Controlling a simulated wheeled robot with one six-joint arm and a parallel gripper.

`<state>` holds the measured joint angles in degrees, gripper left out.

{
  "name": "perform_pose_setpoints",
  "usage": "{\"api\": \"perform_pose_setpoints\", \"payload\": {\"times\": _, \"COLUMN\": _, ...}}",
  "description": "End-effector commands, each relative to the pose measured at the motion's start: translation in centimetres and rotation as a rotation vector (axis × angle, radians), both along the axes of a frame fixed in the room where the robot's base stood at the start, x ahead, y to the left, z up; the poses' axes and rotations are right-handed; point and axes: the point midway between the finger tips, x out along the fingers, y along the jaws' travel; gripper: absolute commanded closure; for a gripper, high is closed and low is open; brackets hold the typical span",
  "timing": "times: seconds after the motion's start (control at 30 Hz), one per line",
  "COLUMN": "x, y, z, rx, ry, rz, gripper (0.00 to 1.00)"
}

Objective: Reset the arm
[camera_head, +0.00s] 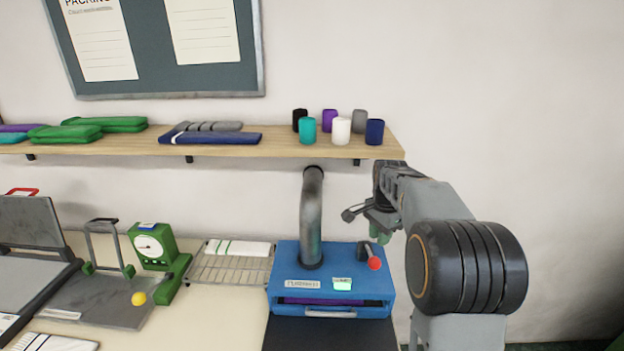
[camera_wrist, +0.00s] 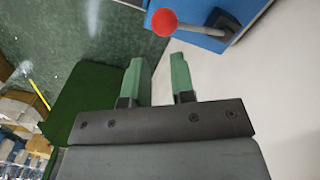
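My arm reaches up on the right of the camera_head view. My gripper (camera_head: 378,222) hangs in front of the wall, above the right side of a blue machine (camera_head: 285,265) and below the shelf's right end. In the camera_wrist view its two green fingers (camera_wrist: 157,68) stand apart with an empty gap between them. The machine's lever with a red ball knob (camera_head: 374,263) lies below the gripper. In the camera_wrist view the knob (camera_wrist: 164,22) shows just beyond the fingertips, apart from them.
A wooden shelf (camera_head: 270,145) carries folded knits and several coloured cylinders. A grey pipe (camera_head: 312,215) rises from the machine. A wire rack (camera_head: 225,268), a green dial scale (camera_head: 158,250) and a grey press (camera_head: 95,295) stand to the left. The wall area at far right is clear.

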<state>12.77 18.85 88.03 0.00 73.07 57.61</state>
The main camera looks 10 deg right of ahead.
Motion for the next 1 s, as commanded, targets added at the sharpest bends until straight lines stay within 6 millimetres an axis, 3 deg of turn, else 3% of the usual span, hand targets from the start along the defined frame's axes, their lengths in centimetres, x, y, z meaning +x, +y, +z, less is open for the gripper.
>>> {"api": "perform_pose_setpoints", "payload": {"times": 0.13, "x": 0.3, "y": -0.1, "z": -0.4, "rx": -0.006, "ry": -0.019, "rz": 0.127, "gripper": 0.77}}
{"api": "perform_pose_setpoints", "payload": {"times": 0.27, "x": -1.6, "y": 0.4, "z": -2.7, "rx": -0.002, "ry": -0.006, "rz": 0.334, "gripper": 0.77}}
{"api": "perform_pose_setpoints", "payload": {"times": 0.7, "x": -14.5, "y": 6.9, "z": -2.4, "rx": -0.122, "ry": -0.169, "rz": 1.027, "gripper": 0.77}}
{"api": "perform_pose_setpoints", "payload": {"times": 1.0, "x": -20.6, "y": 9.5, "z": -2.6, "rx": -0.207, "ry": -0.287, "rz": 1.169, "gripper": 0.77}}
